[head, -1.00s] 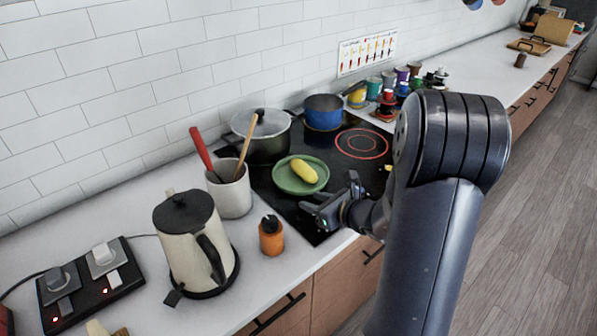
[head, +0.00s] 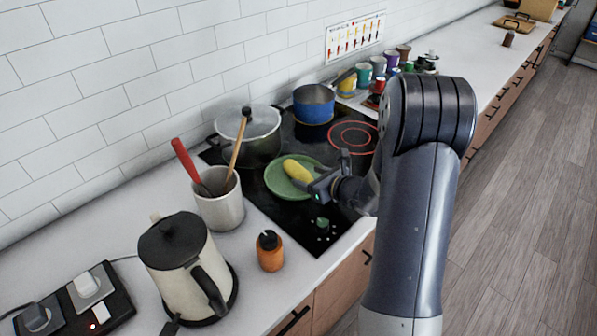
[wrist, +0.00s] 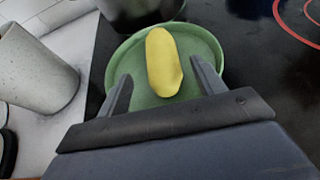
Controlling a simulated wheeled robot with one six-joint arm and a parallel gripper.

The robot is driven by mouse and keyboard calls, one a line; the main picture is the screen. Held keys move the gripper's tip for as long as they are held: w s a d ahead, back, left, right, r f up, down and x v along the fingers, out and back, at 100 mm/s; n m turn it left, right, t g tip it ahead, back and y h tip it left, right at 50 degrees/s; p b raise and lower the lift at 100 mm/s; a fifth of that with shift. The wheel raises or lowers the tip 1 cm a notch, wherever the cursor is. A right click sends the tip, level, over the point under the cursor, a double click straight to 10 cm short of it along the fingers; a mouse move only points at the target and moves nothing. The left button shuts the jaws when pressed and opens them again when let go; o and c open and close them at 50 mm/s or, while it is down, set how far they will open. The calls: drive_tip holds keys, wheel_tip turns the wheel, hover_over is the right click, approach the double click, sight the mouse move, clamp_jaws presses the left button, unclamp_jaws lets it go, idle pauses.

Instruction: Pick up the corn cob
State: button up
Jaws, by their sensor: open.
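The yellow corn cob (head: 297,170) lies on a green plate (head: 275,183) on the black cooktop. In the wrist view the corn cob (wrist: 163,62) lies lengthwise, pointing away from me, on the green plate (wrist: 207,50). My gripper (head: 328,172) is at the plate's right edge in the head view and hides part of it. In the wrist view my gripper (wrist: 160,88) is open, with one finger on each side of the cob's near end. Whether the fingers are level with the cob is unclear.
A lidded pot (head: 248,138) and a blue saucepan (head: 314,104) stand behind the plate. A utensil crock (head: 220,205), a kettle (head: 183,262) and an orange shaker (head: 270,252) stand to the left. The cooktop front (head: 300,218) is mostly clear.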

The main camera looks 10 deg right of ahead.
sight(298, 173)
drive_tip(key=shift+p+x, duration=0.75)
drive_tip(key=shift+x, duration=1.6)
drive_tip(key=shift+d+r, duration=0.1)
drive_tip(key=shift+d, duration=0.05)
drive_tip(key=c, duration=1.2)
drive_tip(key=shift+r, duration=0.1)
